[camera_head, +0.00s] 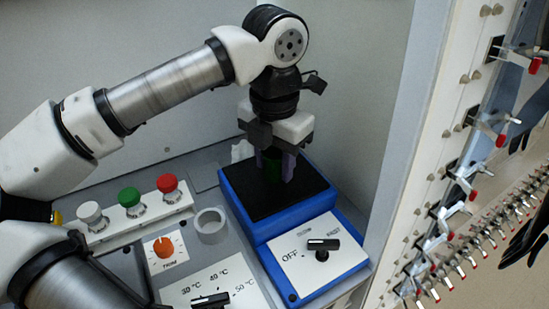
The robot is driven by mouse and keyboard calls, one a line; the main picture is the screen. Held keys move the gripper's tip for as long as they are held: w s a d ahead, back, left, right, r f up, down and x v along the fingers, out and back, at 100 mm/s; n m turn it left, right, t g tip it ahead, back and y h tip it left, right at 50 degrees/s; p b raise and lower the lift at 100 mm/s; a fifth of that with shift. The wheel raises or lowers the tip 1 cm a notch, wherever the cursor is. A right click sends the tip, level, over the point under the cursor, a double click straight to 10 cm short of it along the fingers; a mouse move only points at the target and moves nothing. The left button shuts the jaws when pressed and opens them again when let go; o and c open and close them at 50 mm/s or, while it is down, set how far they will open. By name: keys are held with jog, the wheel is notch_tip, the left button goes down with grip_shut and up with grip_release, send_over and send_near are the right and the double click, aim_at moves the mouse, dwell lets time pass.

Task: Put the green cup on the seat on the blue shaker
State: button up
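The blue shaker (250,230) stands in the middle of the bench, with a flat black top (263,203) and a white front panel carrying an OFF knob. My gripper (272,168) points down over the back half of the black top. The seat on the shaker is not clearly visible, and the fingers hide part of the cup.
Left of the shaker is a grey ring-like holder (211,224). Further left are an orange dial (163,247) and a button box (133,221) with white, green and red buttons. A temperature knob (211,300) is in front. A wall with clamps (458,180) stands at the right.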

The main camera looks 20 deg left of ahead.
jog(key=o, duration=0.4)
jog(key=shift+r, duration=0.15)
notch_tip(320, 180, up, 12)
jog(key=p, duration=0.7)
jog(key=shift+p, duration=0.4)
